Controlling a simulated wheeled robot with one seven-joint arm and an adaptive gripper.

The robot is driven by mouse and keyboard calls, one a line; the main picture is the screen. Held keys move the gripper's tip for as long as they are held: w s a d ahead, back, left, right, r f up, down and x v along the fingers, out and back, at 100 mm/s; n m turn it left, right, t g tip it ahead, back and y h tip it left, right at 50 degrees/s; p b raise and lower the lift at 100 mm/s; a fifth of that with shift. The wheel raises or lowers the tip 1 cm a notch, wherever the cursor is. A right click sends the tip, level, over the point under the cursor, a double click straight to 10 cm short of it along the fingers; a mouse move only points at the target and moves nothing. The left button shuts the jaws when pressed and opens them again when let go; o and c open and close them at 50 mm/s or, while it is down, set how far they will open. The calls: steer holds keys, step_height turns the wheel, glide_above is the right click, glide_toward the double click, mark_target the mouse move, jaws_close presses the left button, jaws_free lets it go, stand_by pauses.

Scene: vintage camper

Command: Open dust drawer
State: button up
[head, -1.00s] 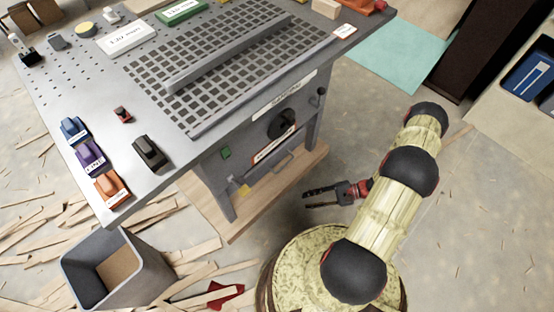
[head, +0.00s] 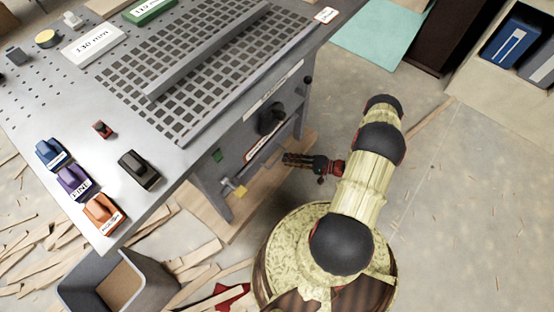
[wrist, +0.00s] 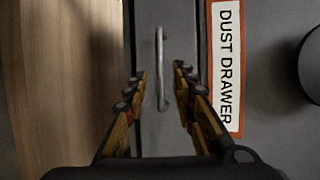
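The dust drawer (wrist: 182,30) is a grey front low on the machine's side, with a metal bar handle (wrist: 160,70). The drawer looks closed. An orange-bordered label reading "DUST DRAWER" (wrist: 226,65) is beside it in the wrist view. My gripper (wrist: 160,78) is open, with one finger on each side of the handle in the wrist view. I cannot tell whether the fingers touch it. In the head view my gripper (head: 288,160) is at the machine's front, near the drawer, whose handle is hard to make out there.
The grey machine table (head: 185,140) overhangs the drawer and carries several sanding blocks. A round black knob (head: 271,118) is above the drawer. A grey bin (head: 110,285) and wood strips lie at lower left. The floor right of my arm is mostly clear.

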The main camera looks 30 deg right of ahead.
mark_target(277, 159)
steer(key=b+x, duration=0.1)
steer(key=x, duration=0.5)
steer(key=shift+b, duration=0.3)
steer(key=shift+c, duration=1.2)
steer(key=c, duration=0.4)
steer(key=shift+f, duration=0.1)
jaws_close()
